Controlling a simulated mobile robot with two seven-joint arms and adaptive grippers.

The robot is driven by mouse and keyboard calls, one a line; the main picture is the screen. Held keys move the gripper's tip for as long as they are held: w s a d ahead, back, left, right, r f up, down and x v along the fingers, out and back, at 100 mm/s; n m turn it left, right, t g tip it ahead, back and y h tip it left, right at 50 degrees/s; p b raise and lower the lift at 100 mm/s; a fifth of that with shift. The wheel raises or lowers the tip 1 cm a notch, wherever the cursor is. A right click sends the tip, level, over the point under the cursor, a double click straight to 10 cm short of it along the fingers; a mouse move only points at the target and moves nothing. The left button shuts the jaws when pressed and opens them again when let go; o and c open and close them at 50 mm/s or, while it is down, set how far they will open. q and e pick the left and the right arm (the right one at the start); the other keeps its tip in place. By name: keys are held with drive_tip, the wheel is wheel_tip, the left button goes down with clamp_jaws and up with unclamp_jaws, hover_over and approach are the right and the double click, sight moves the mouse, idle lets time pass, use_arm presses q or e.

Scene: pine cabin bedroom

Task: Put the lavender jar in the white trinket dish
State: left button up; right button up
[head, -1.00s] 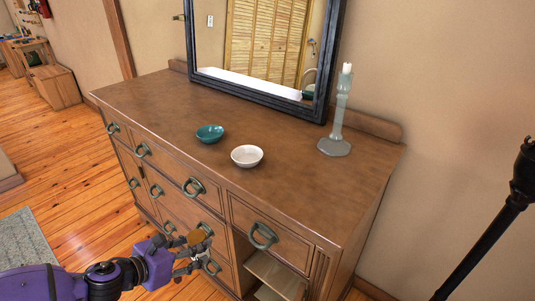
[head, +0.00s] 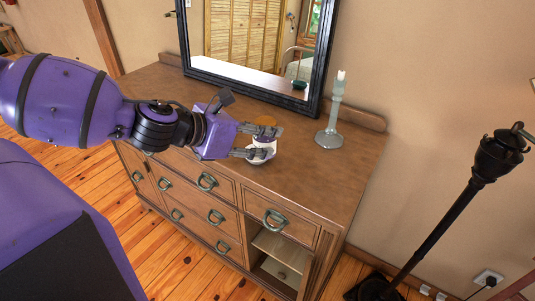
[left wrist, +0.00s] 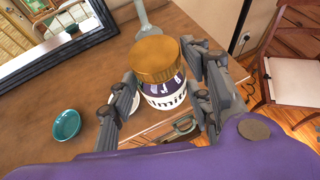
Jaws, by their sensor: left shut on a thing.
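The lavender jar has a gold-brown lid (head: 265,120) and shows large in the left wrist view (left wrist: 160,62), with a purple and white label. My left gripper (head: 275,142) is shut on the jar's sides, one finger on each side, with the jar upright. The white trinket dish (head: 258,163) is on the dresser top, right under the jar in the head view and partly hidden by the jar and fingers. A white sliver of it shows beside the finger in the left wrist view (left wrist: 134,104). I cannot tell whether the jar touches the dish. My right gripper is not in view.
The wooden dresser (head: 330,175) has a framed mirror (head: 312,95) at its back and a pale candlestick (head: 330,130) to the right. A teal dish (left wrist: 66,124) is left of the jar in the left wrist view. A black floor lamp (head: 450,210) stands at the right.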

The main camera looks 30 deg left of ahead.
use_arm(q)
drive_tip(key=shift+w+a+f, duration=0.1)
drive_tip(key=shift+w+f, duration=0.1)
drive_tip(key=w+a+f+b, duration=0.2)
drive_tip(key=w+a+f, duration=0.1)
drive_tip(key=f, duration=0.1)
drive_tip(key=w+a+f+b, duration=0.2)
drive_tip(key=w+a+f, duration=0.1)
drive_tip(key=f, duration=0.1)
drive_tip(key=w+a+f+b, duration=0.2)
drive_tip(key=w+f, duration=0.2)
drive_tip(key=shift+a+f, duration=0.1)
drive_tip(key=shift+a, duration=0.3)
drive_tip(key=shift+f, duration=0.2)
